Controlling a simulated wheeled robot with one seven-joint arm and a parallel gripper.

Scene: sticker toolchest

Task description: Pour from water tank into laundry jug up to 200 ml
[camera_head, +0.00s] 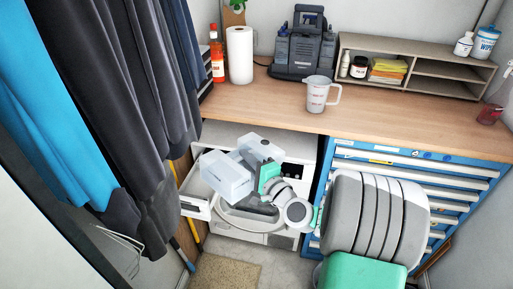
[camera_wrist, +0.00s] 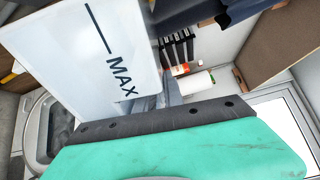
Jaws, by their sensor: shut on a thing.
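The water tank (camera_head: 226,178) is a translucent whitish box, held tilted in front of the white washing machine, below worktop height. In the wrist view the tank (camera_wrist: 85,55) fills the upper left and shows a MAX mark. My gripper (camera_head: 264,172) is shut on the tank; its teal and dark finger (camera_wrist: 165,122) crosses the wrist view. The laundry jug (camera_head: 317,94), white with a handle on its right, stands upright on the wooden worktop, right of and above the tank in the head view, apart from it. Liquid levels in both cannot be made out.
The washing machine (camera_head: 214,137) has its drawer (camera_head: 195,206) pulled out at left. A blue tool chest (camera_head: 440,178) stands at right. Dark clothes (camera_head: 110,90) hang at left. A paper towel roll (camera_head: 239,56), a black device (camera_head: 303,45) and a shelf unit (camera_head: 420,68) line the worktop's back.

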